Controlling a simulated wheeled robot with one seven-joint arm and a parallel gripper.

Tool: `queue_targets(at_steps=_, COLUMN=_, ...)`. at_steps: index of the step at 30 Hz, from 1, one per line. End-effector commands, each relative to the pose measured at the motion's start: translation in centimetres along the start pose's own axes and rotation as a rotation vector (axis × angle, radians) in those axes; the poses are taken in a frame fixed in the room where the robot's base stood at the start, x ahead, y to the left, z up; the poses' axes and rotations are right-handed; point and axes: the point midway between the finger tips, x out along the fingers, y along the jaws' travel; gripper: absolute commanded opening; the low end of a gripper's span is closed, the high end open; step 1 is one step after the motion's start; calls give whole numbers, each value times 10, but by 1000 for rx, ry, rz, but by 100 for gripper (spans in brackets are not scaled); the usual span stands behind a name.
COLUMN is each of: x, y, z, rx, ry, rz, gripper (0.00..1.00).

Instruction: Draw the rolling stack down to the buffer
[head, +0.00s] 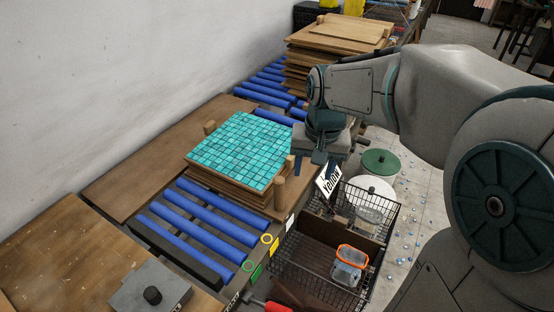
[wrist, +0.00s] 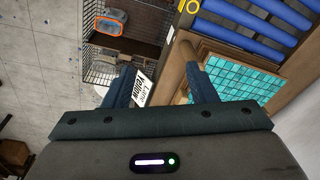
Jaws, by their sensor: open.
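A stack of wooden boards (head: 232,192) sits on the roller conveyor, topped by a teal mosaic sheet (head: 240,150). Short wooden posts (head: 280,193) stand at its corners. The sheet also shows at the right of the wrist view (wrist: 240,82). Blue rollers (head: 205,222) lie bare in front of the stack. My gripper (head: 320,158) is open, pointing down beside the stack's far right corner. In the wrist view its two fingers (wrist: 160,90) are apart, the right one overlapping the stack's wooden edge. Contact cannot be told. My arm hides part of the conveyor behind.
A taller board stack (head: 335,42) stands on the far rollers. A wire basket (head: 283,276) hangs along the right side, holding an orange-rimmed tub (head: 349,262). A white lettered card (head: 328,180) is near my gripper. A wooden bench (head: 60,255) is front left; the wall borders the left.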

Motion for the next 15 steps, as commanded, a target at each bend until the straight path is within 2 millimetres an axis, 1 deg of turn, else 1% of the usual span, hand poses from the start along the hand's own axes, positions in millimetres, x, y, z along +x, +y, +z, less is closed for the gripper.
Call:
queue_targets(at_steps=1, x=8, y=-12, z=-17, rx=16, ry=-22, rz=8, gripper=52)
queue_targets(at_steps=3, x=18, y=-27, z=-36, rx=45, ry=-43, rz=17, gripper=52)
queue_targets(at_steps=6, x=33, y=-46, z=-60, rx=84, ry=-68, rz=35, gripper=52)
queue_targets(at_steps=10, x=50, y=-66, z=-81, rx=120, ry=-89, rz=57, gripper=52)
queue_targets(at_steps=15, x=63, y=-80, z=-94, rx=145, ry=-101, rz=75, gripper=52)
